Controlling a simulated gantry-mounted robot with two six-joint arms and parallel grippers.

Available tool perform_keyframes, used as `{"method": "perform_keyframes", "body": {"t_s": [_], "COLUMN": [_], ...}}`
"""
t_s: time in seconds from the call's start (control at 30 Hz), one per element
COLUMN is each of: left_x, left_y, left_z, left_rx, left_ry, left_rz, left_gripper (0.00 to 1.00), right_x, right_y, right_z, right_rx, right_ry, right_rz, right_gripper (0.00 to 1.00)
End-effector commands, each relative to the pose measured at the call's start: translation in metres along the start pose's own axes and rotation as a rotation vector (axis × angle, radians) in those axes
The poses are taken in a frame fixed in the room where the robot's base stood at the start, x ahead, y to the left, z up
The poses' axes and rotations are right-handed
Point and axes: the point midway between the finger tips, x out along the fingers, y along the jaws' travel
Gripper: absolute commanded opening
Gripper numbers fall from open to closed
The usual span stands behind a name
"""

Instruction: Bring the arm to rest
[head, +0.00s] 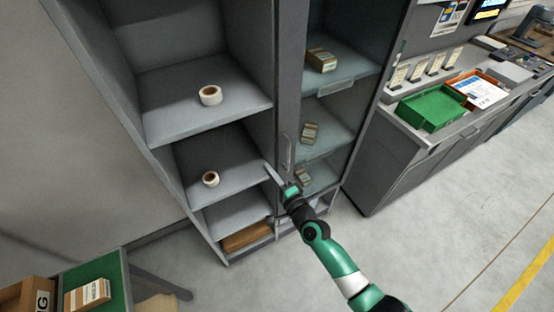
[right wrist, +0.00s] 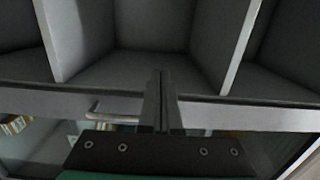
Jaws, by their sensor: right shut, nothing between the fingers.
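My right arm reaches from the lower right to the grey cabinet (head: 283,75) in the head view. Its gripper (head: 271,172) is at the front of the cabinet, near the divider between the open shelves and the glass door. In the right wrist view the two fingers of the right gripper (right wrist: 161,75) are together, with nothing between them. Grey compartments and a pale shelf edge lie beyond the fingertips. My left gripper is not in view.
White tape rolls sit on the upper (head: 211,95) and middle (head: 210,179) open shelves. Small boxes (head: 321,60) stand behind the glass door with its handle (head: 287,152). A counter at right holds a green tray (head: 431,108). The floor (head: 440,225) right of the arm is clear.

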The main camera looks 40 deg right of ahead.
Motion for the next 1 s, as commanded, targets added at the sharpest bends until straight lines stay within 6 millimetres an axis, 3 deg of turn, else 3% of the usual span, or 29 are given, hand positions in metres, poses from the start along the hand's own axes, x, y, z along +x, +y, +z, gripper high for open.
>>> {"method": "perform_keyframes", "body": {"t_s": [0.13, 0.53, 0.63, 0.67, 0.77, 0.87, 1.0], "left_x": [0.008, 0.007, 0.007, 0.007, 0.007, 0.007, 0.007], "left_y": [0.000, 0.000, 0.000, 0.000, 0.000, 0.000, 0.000], "left_z": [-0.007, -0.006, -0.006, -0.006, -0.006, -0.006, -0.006], "left_rx": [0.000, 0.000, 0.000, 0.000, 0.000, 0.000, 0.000], "left_ry": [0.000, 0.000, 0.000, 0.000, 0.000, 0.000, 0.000], "left_rz": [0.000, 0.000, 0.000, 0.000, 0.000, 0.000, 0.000], "left_gripper": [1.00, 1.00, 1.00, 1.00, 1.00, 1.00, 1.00], "right_x": [-0.003, -0.004, 0.005, 0.009, 0.024, 0.030, 0.015], "right_y": [-0.001, 0.001, -0.015, -0.026, -0.085, -0.170, -0.292], "right_z": [0.010, 0.013, 0.021, 0.025, 0.038, 0.054, 0.083], "right_rx": [0.000, 0.000, 0.001, 0.001, -0.001, -0.037, -0.169], "right_ry": [0.004, 0.004, -0.010, -0.016, -0.035, -0.064, -0.101], "right_rz": [0.001, 0.000, -0.028, -0.047, -0.158, -0.315, -0.537], "right_gripper": [0.00, 0.00, 0.00, 0.00, 0.00, 0.00, 0.00]}}
